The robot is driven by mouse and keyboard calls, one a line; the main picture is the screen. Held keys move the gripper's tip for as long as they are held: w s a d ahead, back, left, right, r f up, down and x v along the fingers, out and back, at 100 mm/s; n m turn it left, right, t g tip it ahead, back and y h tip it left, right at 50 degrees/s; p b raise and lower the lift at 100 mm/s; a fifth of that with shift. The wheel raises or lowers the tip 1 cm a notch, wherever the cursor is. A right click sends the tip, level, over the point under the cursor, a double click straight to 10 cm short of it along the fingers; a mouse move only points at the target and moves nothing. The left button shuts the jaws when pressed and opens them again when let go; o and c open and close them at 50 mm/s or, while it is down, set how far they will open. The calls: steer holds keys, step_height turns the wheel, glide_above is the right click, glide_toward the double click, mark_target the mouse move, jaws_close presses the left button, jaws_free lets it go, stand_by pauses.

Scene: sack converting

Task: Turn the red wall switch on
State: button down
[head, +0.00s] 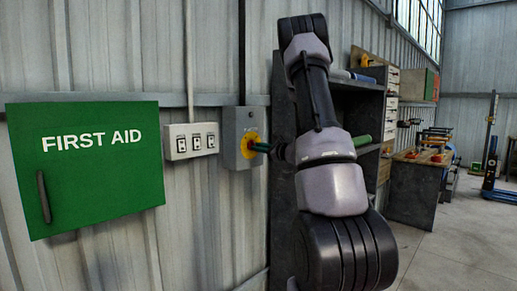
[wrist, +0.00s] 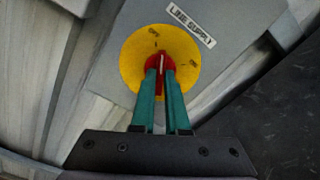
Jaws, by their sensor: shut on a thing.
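The red switch knob (wrist: 160,62) sits on a round yellow plate (wrist: 134,62) on a grey box labelled LINE SUPPLY. In the head view the grey switch box (head: 243,120) is on the corrugated wall, with the yellow plate (head: 245,148) on its right-hand side. My gripper (wrist: 161,72) is shut on the red knob, its teal fingers on either side of it. The knob's white line points roughly up in the wrist view, nearer the OFF mark at the top than the ON mark at the right. The fingers hide the knob's lower part.
A white panel of small switches (head: 191,141) and a green FIRST AID cabinet (head: 85,165) are on the wall left of the box. A dark shelf unit (head: 358,97) stands close on the right, behind my arm. Open floor (head: 455,240) lies at the lower right.

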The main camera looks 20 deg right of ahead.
steer(key=shift+m, duration=7.6)
steer(key=c, duration=0.9)
jaws_free()
steer(key=v, duration=1.1)
steer(key=shift+a, duration=0.1)
